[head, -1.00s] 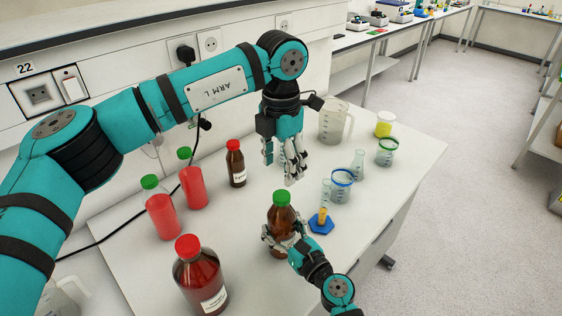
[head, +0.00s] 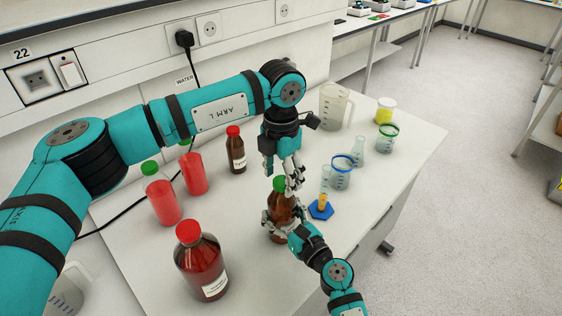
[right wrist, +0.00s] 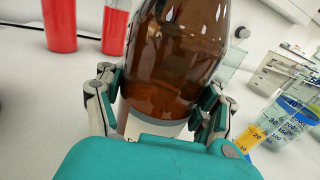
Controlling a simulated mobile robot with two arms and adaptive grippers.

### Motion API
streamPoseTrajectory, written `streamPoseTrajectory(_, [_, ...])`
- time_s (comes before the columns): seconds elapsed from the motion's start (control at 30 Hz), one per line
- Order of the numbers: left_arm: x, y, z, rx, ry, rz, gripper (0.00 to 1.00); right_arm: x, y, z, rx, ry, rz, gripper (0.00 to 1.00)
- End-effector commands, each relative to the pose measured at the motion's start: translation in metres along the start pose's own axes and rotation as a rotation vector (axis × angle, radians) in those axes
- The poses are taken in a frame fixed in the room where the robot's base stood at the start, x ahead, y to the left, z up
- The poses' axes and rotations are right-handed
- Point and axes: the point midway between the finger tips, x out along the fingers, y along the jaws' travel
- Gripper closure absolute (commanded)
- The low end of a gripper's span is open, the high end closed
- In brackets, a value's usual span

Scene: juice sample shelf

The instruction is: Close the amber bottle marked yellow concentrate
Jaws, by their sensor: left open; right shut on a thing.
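An amber bottle (head: 278,208) with a green cap (head: 279,184) stands upright on the white table. My right gripper (head: 281,224) is shut around its body; in the right wrist view the bottle (right wrist: 172,60) fills the space between the fingers (right wrist: 160,105). Only the top edge of its label shows there, so the marking cannot be read. My left gripper (head: 285,182) points down directly over the green cap, its fingers open and partly in front of the cap. Whether the fingers touch the cap is unclear.
A large red-capped bottle (head: 201,265) stands front left, and a small red-capped amber bottle (head: 236,152) farther back. Red containers (head: 162,203) stand at left. A blue stand with a small cylinder (head: 321,209), a blue-rimmed beaker (head: 341,172) and a jug (head: 333,108) are at right.

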Motion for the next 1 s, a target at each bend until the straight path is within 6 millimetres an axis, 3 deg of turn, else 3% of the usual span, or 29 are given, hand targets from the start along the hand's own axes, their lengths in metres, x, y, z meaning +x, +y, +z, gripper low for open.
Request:
streamPoseTrajectory(0.37, [0.0058,0.0001,0.0001,0.0,-0.001,0.0,0.41,-0.0001,-0.0002,-0.0004,0.0,0.001,-0.001,1.0])
streamPoseTrajectory(0.8, [0.0055,0.002,0.0,-0.003,-0.002,0.003,0.97,-0.0003,-0.0004,-0.0004,0.001,0.001,-0.001,1.0])
streamPoseTrajectory(1.0, [0.0053,0.0034,0.0,-0.004,-0.002,0.006,1.0,-0.0005,-0.0005,-0.0004,0.001,0.0,-0.001,1.0])
